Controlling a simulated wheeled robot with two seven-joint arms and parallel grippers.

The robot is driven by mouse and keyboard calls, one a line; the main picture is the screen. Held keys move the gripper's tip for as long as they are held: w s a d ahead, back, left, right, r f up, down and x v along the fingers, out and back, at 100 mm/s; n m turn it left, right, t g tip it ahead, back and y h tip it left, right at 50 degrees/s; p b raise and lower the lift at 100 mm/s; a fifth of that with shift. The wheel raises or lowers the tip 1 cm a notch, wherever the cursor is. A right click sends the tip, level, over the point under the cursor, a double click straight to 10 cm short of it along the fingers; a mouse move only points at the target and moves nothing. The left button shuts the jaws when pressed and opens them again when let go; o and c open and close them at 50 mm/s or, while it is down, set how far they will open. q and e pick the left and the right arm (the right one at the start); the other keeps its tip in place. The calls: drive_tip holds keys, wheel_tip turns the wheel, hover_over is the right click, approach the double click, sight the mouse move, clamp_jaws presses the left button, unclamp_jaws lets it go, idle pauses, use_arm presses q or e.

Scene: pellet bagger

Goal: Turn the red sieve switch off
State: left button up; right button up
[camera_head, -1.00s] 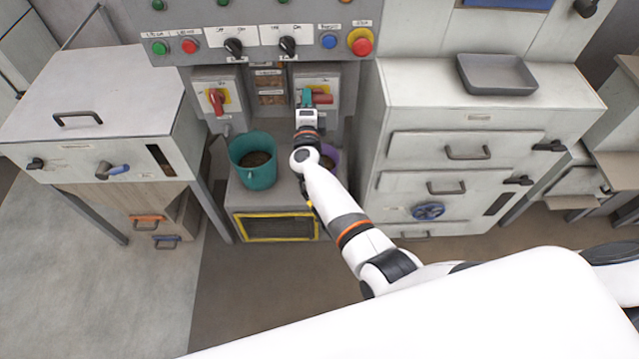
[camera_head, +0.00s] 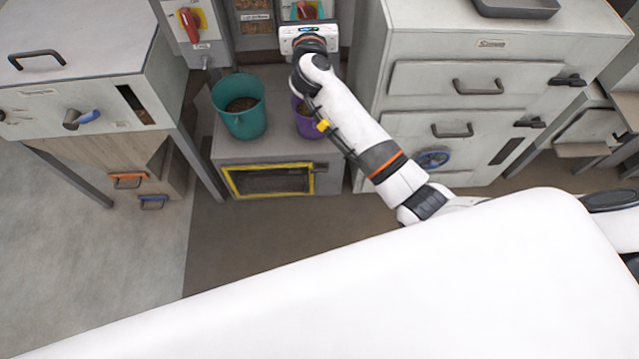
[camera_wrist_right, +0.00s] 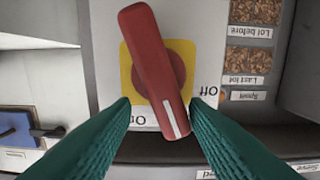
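A red switch handle (camera_wrist_right: 153,65) on a yellow plate (camera_wrist_right: 127,72) fills the middle of the right wrist view. Its white-striped end lies between the labels "On" and "Off", which appear upside down. My right gripper (camera_wrist_right: 160,108) is open, with one teal finger on each side of the handle's striped end; contact cannot be told. In the head view my right gripper (camera_head: 304,14) is at the right-hand red switch (camera_head: 318,8), which it partly hides. Another red switch (camera_head: 188,24) is on the left box. The sieve label is not readable. My left gripper is not in view.
A teal bucket (camera_head: 240,122) and a purple bucket (camera_head: 306,127) stand on the ledge below the switches. A sample panel (camera_head: 256,27) is between the switch boxes. A grey cabinet (camera_head: 440,90) stands close on the right of my arm.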

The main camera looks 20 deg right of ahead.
drive_tip(key=shift+p+v, duration=0.45)
drive_tip(key=shift+v, duration=0.4)
drive_tip(key=b+v, duration=0.1)
drive_tip(key=v, duration=0.9)
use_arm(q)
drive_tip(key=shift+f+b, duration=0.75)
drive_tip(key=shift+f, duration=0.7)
use_arm(e)
drive_tip(key=s+f+n+g+y, duration=0.1)
drive_tip(key=s+f+n+y, duration=0.2)
drive_tip(key=f+n, duration=0.9)
drive_tip(key=s+f+n+g+y, duration=0.1)
drive_tip(key=s+f+n, duration=0.4)
drive_tip(key=f+n, duration=0.8)
drive_tip(key=shift+a+f+g+y, duration=0.4)
drive_tip(key=shift+f+y, duration=0.5)
drive_tip(key=shift+f, duration=4.7)
